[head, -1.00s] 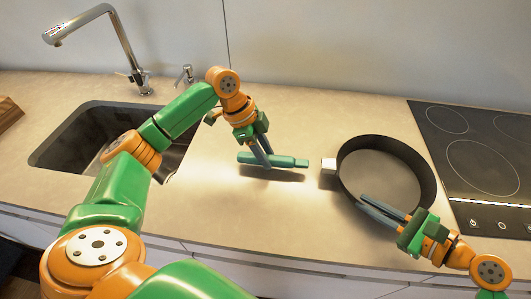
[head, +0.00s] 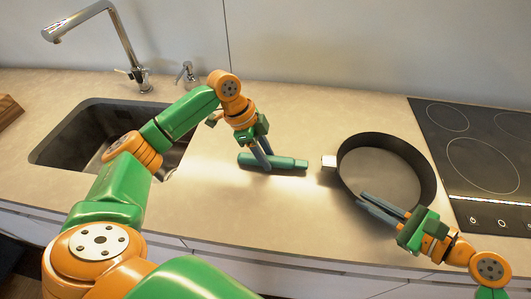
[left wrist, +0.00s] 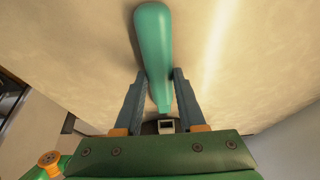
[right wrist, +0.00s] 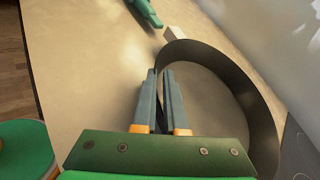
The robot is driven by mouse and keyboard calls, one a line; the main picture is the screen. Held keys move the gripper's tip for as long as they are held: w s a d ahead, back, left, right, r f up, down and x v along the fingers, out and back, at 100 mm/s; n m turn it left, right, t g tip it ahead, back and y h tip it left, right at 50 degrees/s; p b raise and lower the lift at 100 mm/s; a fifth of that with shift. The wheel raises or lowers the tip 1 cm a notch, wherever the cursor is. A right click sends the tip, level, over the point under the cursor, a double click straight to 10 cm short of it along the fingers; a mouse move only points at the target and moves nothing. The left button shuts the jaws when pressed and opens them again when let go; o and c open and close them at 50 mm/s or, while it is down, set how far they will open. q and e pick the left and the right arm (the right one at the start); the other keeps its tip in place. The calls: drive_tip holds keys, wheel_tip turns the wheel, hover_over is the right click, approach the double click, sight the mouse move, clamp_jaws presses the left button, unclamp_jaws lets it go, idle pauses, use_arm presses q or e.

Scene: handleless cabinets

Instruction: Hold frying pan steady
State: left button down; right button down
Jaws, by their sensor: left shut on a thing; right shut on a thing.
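The frying pan (head: 408,149) is a round pan with a dark wall and a grey floor, upright on the counter left of the cooktop. A short white block (head: 328,161) juts from its left side. My right gripper (head: 364,201) is shut on the pan's near wall; one finger lies on either side of the rim in the right wrist view (right wrist: 160,75). A green handle (head: 287,163) is apart from the pan, left of the white block. My left gripper (head: 265,165) is shut on this handle, low over the counter. The handle fills the upper middle of the left wrist view (left wrist: 154,45).
A dark cooktop (head: 480,160) is set in the counter right of the pan. A sink (head: 75,142) with a tall faucet (head: 125,45) is at the left, and a soap dispenser (head: 187,75) stands behind it. The counter (head: 300,115) behind the handle is clear.

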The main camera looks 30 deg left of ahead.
use_arm(q)
drive_tip(key=shift+f, duration=0.15)
use_arm(e)
drive_tip(key=shift+s+f, duration=0.1)
drive_tip(key=shift+f, duration=0.15)
use_arm(q)
drive_tip(key=shift+c, duration=2.1)
unclamp_jaws()
drive_tip(key=v, duration=1.2)
use_arm(e)
drive_tip(key=c, duration=1.1)
unclamp_jaws()
drive_tip(key=shift+r, duration=0.1)
drive_tip(key=shift+o, duration=1)
